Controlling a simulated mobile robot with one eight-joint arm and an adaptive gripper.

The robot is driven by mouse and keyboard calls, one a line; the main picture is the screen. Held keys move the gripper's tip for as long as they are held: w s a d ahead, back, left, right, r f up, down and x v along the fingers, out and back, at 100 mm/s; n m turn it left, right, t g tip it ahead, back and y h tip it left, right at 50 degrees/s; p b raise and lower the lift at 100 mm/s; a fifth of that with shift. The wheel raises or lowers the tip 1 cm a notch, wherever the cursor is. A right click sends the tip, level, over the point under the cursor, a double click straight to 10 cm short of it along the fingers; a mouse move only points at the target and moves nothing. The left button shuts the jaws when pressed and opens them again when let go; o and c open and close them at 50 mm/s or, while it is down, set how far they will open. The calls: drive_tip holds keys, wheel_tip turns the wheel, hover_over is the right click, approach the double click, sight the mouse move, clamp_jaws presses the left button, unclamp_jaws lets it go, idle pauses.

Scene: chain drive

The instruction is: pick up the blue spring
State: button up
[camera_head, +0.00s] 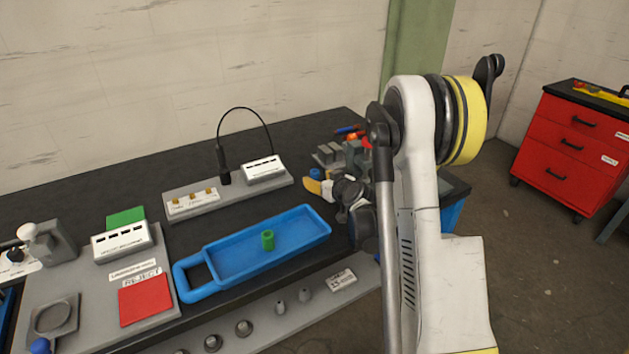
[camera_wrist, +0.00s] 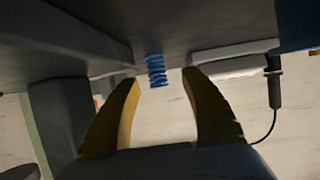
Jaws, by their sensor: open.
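The blue spring (camera_wrist: 156,70) shows in the wrist view just ahead of my gripper (camera_wrist: 160,80), in line with the gap between the two yellow fingertips. The fingers are apart and nothing is held between them. In the head view a small blue piece, seemingly the same spring (camera_head: 315,174), stands on the dark table just behind the yellow fingers of my gripper (camera_head: 317,187). I cannot tell whether the fingers touch it.
Behind the spring are grey blocks (camera_head: 328,153) and a cluttered group of coloured parts. To its left are a grey board with a white labelled box (camera_head: 263,169) and a blue tray (camera_head: 222,268) holding a green cylinder (camera_head: 267,240). A red drawer cabinet (camera_head: 572,150) stands far right.

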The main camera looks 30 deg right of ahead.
drive_tip(key=x, duration=0.2)
drive_tip(key=b+x, duration=0.1)
drive_tip(key=x, duration=0.1)
drive_tip(key=shift+w+d+f+b, duration=0.1)
drive_tip(key=shift+d+f+b, duration=0.05)
drive_tip(key=shift+d+b, duration=0.15)
clamp_jaws()
wheel_tip(320, 180, up, 18)
drive_tip(key=p, duration=0.8)
drive_tip(key=s+a+r+n+y, duration=0.1)
drive_tip(key=s+a+n+y, duration=0.3)
drive_tip(key=s+a, duration=1.65)
drive_tip(key=m+h, duration=0.4)
hover_over(317, 176)
drive_tip(key=w, duration=0.2)
drive_tip(key=shift+s+f+b, duration=0.2)
drive_tip(key=shift+f+b, duration=0.1)
drive_tip(key=shift+f, duration=0.15)
